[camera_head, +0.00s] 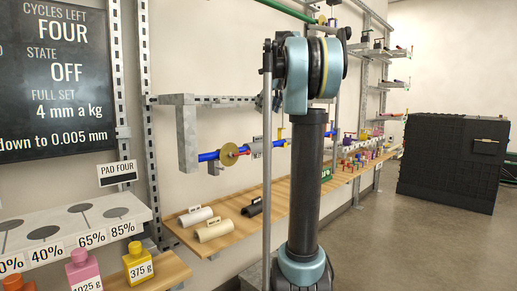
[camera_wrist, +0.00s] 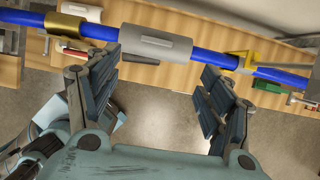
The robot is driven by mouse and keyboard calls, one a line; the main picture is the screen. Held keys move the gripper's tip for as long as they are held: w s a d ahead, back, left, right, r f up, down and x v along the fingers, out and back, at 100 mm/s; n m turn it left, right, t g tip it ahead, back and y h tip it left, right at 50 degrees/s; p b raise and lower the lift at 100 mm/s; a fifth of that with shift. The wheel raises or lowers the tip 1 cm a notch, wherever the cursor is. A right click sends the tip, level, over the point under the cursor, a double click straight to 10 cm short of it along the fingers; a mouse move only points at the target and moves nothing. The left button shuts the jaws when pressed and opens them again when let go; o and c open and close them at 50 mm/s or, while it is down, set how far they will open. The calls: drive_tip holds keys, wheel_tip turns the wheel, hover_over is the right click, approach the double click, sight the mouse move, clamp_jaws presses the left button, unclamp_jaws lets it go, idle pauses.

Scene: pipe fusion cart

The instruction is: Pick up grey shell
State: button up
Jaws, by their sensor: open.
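The grey shell (camera_wrist: 157,43) sits on the blue pipe (camera_wrist: 207,58) in the wrist view, between a brass collar (camera_wrist: 64,28) and a yellow bracket (camera_wrist: 243,62). It appears as a short light-grey sleeve with a slot-like mark. My gripper (camera_wrist: 160,66) is open and empty, its fingers spread wide on the near side of the pipe. The shell lies across the gap, just beyond the fingertips, with no clear contact. In the head view, the grey shell (camera_head: 257,148) shows small on the pipe, left of my arm. My gripper is hidden there.
Below the pipe, a wooden shelf (camera_head: 180,234) bears a white shell (camera_head: 195,217), a cream shell (camera_head: 214,231) and a black shell (camera_head: 252,208). A grey wall bracket (camera_head: 187,140) stands left of the pipe. A dark cabinet (camera_head: 450,165) stands at right, with open floor before it.

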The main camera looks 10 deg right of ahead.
hover_over(258, 143)
drive_tip(key=d, duration=0.2)
wheel_tip(258, 143, down, 8)
drive_tip(key=shift+w+r, duration=0.1)
drive_tip(key=shift+w, duration=0.05)
drive_tip(key=shift+x, duration=2.7)
drive_tip(key=c, duration=1.1)
